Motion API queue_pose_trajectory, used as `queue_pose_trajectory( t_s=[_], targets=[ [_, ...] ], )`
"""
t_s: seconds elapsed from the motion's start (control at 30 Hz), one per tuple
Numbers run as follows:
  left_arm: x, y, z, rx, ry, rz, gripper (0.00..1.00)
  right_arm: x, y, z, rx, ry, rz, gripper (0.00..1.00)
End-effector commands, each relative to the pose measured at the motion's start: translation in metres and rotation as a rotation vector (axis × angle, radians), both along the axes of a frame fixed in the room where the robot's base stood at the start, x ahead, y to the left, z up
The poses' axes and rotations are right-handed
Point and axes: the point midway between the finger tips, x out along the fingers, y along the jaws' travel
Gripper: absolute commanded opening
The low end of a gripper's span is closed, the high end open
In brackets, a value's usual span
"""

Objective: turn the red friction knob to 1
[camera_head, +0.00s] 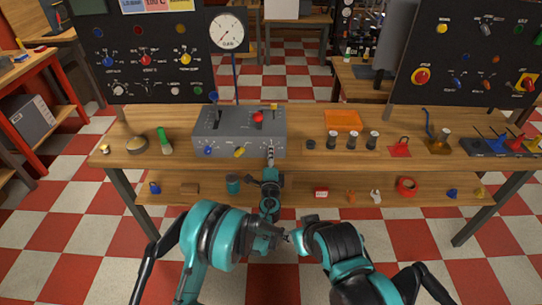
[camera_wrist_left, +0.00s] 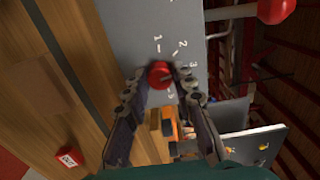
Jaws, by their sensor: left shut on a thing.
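The red friction knob (camera_wrist_left: 159,74) is on the grey control box (camera_head: 225,130), beside a printed scale whose 1, 2 and 3 can be read in the left wrist view. My left gripper (camera_head: 270,152) is at the right end of the box's front face and hides the knob in the head view. In the left wrist view its two fingers (camera_wrist_left: 165,84) are shut on the red knob, one on each side. A dark line shows on the knob's face, but I cannot tell which mark it points at. My right arm is low in the head view; its fingers cannot be made out clearly.
The box also carries a blue knob (camera_head: 208,151), a yellow knob (camera_head: 239,152) and a red-balled lever (camera_head: 258,118). A round gauge (camera_head: 228,32) stands behind it. Dark cylinders (camera_head: 353,140) and an orange tray (camera_head: 342,119) are to its right on the bench (camera_head: 180,171).

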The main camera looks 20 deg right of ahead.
Motion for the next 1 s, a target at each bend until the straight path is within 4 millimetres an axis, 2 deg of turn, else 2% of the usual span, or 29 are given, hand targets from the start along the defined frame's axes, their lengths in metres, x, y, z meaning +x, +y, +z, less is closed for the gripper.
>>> queue_pose_trajectory(
  t_s=[1.0],
  targets=[
    [-0.0004,0.0,-0.0016,-0.911,0.262,0.001,0.0,0.0,0.0,-0.0002,0.0,0.0,0.0,0.4]
  ],
)
